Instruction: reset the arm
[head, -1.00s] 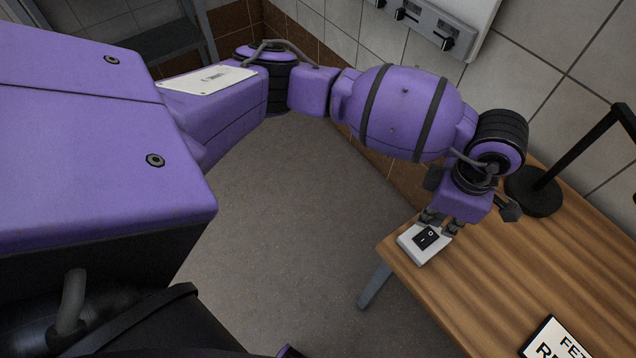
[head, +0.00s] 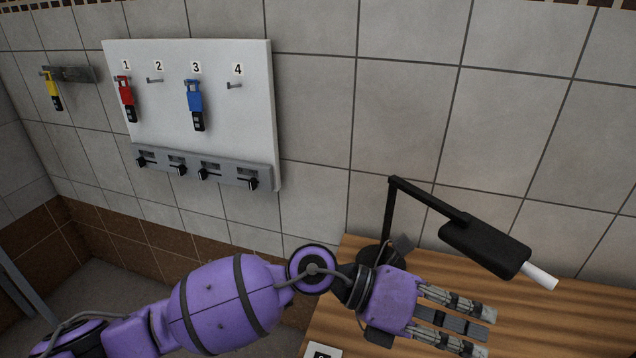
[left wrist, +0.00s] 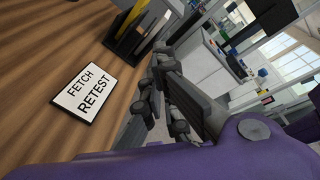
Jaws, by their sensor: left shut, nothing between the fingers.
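My left arm comes in from the lower left in the head view, purple with black bands. My left gripper (head: 462,318) is over the wooden table (head: 545,325), pointing right, in front of the black lamp. It is shut with nothing in it. In the left wrist view its dark fingers (left wrist: 160,88) show near the middle, apart from the sign lying on the table. My right gripper is not in view.
A black lamp (head: 484,248) with a white tip stands behind my gripper. A white wall board (head: 215,105) holds red and blue tools, with several levers below it. A yellow tool (head: 53,90) hangs left. A "FETCH RETEST" sign (left wrist: 86,93) lies on the table.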

